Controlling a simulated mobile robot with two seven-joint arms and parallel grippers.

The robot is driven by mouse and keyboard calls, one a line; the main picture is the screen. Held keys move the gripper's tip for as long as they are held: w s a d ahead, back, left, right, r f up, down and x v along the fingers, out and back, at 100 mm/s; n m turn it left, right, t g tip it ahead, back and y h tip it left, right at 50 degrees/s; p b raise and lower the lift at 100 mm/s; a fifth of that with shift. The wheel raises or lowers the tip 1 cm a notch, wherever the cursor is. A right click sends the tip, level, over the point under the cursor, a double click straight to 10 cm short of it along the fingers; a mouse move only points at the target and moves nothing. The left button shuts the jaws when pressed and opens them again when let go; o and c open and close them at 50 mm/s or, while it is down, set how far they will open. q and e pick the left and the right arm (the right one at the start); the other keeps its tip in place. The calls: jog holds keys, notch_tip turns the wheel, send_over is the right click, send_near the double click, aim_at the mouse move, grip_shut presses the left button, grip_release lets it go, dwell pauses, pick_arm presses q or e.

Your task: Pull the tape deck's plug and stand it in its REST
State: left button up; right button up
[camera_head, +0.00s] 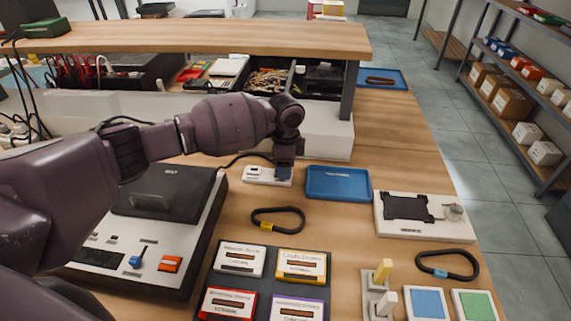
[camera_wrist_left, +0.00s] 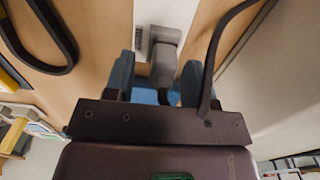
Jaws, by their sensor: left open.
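The tape deck (camera_head: 205,225), a white and dark box with a blue lever and an orange button, sits at the left of the bench. A small white socket block (camera_head: 258,174) stands beyond it, with a dark cord running to it. My left gripper (camera_head: 284,174) points down over the block's right part and hides what is there. In the left wrist view, a grey plug (camera_wrist_left: 163,45) lies between the two blue-grey fingertips of my left gripper (camera_wrist_left: 155,75), which are open around it. No REST marking is readable. My right gripper is out of view.
A blue tray (camera_head: 338,197) lies just right of the socket block. A black band (camera_head: 278,221) and several labelled cassettes lie in front. A white plate device (camera_head: 425,235) stands at the right. A raised wooden shelf (camera_head: 180,37) spans behind the arm.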

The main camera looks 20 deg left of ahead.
pick_arm(q)
jog(key=shift+r, duration=0.1)
notch_tip(320, 180, up, 9)
jog(key=shift+r+p, duration=0.1)
jog(key=shift+p, duration=0.7)
jog(key=shift+r, duration=0.55)
jog(key=shift+r+p, duration=2.05)
jog(key=shift+r, duration=0.6)
jog(key=shift+r, duration=0.1)
